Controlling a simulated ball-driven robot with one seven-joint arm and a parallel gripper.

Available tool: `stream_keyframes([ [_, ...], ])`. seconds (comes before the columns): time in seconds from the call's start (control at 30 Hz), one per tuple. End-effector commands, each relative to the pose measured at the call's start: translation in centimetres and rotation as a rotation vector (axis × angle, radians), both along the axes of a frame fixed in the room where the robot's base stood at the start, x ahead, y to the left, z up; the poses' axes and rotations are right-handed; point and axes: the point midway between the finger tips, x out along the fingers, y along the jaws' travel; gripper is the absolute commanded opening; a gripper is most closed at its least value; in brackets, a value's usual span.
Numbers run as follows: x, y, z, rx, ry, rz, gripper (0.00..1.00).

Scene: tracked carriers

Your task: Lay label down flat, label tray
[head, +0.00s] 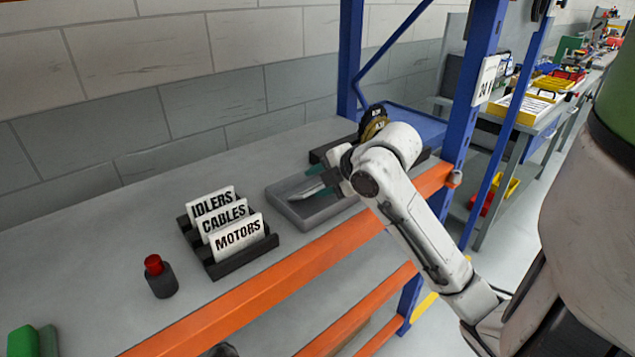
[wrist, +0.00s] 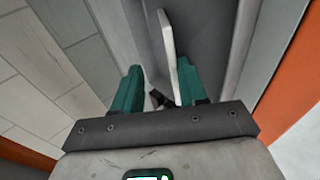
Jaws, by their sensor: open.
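The grey label tray (head: 312,219) sits on the shelf, partly hidden behind my gripper and arm. My gripper (head: 318,186) is low over the tray, with its teal fingers partly hidden. In the wrist view my gripper (wrist: 159,70) is open. A thin pale label (wrist: 171,45) stands nearly edge-on between the fingers, closer to the right finger. Whether it touches that finger I cannot tell. In the head view a pale label (head: 305,191) shows tilted inside the tray's outline. Its contact with the tray floor is unclear.
A black rack (head: 246,263) holds labels reading IDLERS, CABLES and MOTORS left of the tray. A dark, red-topped container (head: 159,276) stands nearer. Dark spools (head: 373,122) stand behind my gripper. An orange beam (head: 300,266) edges the shelf; a blue post (head: 474,85) rises right.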

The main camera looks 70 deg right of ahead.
Motion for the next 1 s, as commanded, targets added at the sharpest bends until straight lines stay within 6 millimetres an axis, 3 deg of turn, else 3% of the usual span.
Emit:
stream_keyframes([
  [0.37,-5.2,2.3,5.3,0.002,-0.003,-0.003,0.42],
  [1.0,-6.8,3.0,6.2,0.001,0.0,-0.001,0.42],
])
